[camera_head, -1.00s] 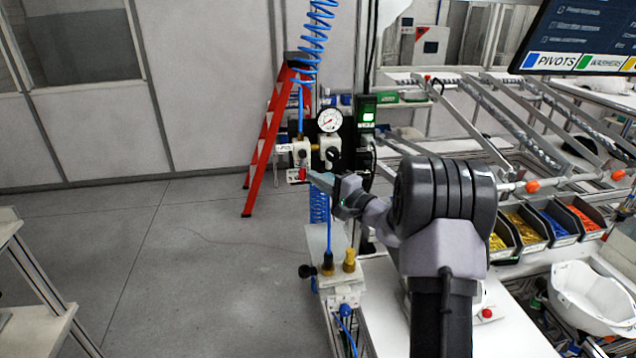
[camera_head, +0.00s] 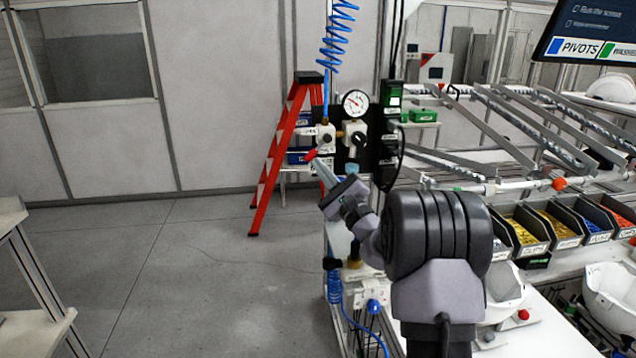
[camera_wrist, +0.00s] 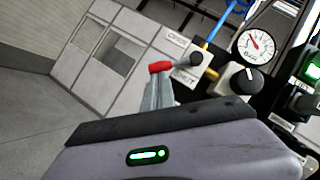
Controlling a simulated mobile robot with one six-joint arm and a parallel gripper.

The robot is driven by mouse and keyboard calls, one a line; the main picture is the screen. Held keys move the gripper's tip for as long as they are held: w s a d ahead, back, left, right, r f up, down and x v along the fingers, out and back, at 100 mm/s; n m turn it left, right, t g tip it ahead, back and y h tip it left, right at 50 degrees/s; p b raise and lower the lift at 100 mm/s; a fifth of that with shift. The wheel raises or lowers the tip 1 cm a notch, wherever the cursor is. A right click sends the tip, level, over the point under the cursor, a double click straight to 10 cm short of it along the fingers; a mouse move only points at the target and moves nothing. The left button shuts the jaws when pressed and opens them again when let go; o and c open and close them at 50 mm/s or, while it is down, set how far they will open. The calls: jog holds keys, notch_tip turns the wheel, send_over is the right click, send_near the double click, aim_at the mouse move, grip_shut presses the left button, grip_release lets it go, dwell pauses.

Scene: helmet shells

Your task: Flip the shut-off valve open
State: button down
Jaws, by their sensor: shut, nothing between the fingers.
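The shut-off valve (camera_head: 325,138) sits on the dark air panel, left of the gauge. Its red lever (camera_head: 311,154) points down and to the left in the head view. In the wrist view the red lever (camera_wrist: 160,67) lies between the OPEN label (camera_wrist: 177,40) and the SHUT label (camera_wrist: 184,78). My gripper (camera_head: 319,164) is shut and empty, its fingertips just below the red lever. In the wrist view the fingertips (camera_wrist: 158,82) end at the lever's red end and seem to touch it; the exact contact is hidden.
A pressure gauge (camera_head: 355,103) and a black regulator knob (camera_wrist: 243,80) are right of the valve. A blue coiled hose (camera_head: 338,35) hangs above. A red ladder (camera_head: 277,160) stands behind on the left. Part bins (camera_head: 530,237) line the bench at right.

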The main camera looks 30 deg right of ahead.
jog(key=shift+w+a+r+m+t+h, duration=0.2)
jog(key=shift+a+r+m+h, duration=0.25)
jog(key=shift+a+r+m, duration=0.25)
jog(key=shift+w+a+r+m+t+h, duration=0.2)
jog(key=shift+a+r+m+h, duration=0.15)
jog(key=shift+a+m+h, duration=0.35)
jog(key=shift+w+a+r+m+t+h, duration=0.25)
jog(key=shift+a+r+m, duration=0.25)
jog(key=shift+m, duration=0.4)
jog(key=shift+r, duration=0.3)
